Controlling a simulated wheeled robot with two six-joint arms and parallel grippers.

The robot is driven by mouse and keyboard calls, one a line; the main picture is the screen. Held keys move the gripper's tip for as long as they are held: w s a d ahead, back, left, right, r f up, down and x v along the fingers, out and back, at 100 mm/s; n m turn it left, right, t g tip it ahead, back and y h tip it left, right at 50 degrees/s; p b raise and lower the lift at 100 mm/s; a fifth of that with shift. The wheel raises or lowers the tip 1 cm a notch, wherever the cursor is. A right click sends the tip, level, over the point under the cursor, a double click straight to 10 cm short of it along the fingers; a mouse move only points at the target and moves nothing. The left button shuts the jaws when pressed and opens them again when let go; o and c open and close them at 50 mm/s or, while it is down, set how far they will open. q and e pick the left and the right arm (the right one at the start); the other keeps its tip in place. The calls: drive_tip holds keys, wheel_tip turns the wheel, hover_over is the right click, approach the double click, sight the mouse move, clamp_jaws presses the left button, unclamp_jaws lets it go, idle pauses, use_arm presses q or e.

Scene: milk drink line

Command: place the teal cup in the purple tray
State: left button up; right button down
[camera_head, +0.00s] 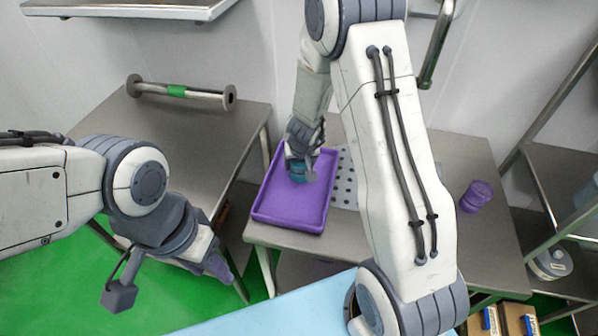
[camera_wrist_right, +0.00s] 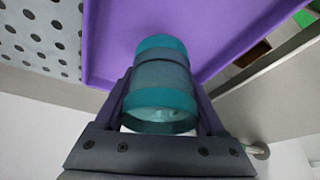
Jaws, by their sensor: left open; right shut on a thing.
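The teal cup (camera_head: 299,171) is held at the far part of the purple tray (camera_head: 291,217) in the head view. My right gripper (camera_head: 302,162) is shut on the cup. In the right wrist view the cup (camera_wrist_right: 160,85) sits between the fingers of my right gripper (camera_wrist_right: 160,105), with the purple tray (camera_wrist_right: 215,30) behind it. I cannot tell whether the cup touches the tray floor. My left gripper (camera_head: 222,272) hangs open and empty at the lower left, over the green floor and away from the tray.
A perforated metal plate (camera_head: 346,180) lies right of the tray, partly hidden by my right arm. A purple cup-like container (camera_head: 475,196) stands at the table's right. A metal roller with a green band (camera_head: 178,91) is on the left table. The tray's front is empty.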

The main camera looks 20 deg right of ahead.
sight(299, 173)
drive_tip(key=shift+w+a+f, duration=0.15)
wheel_tip(299, 173, down, 4)
drive_tip(key=b, duration=0.4)
drive_tip(key=shift+f, duration=0.1)
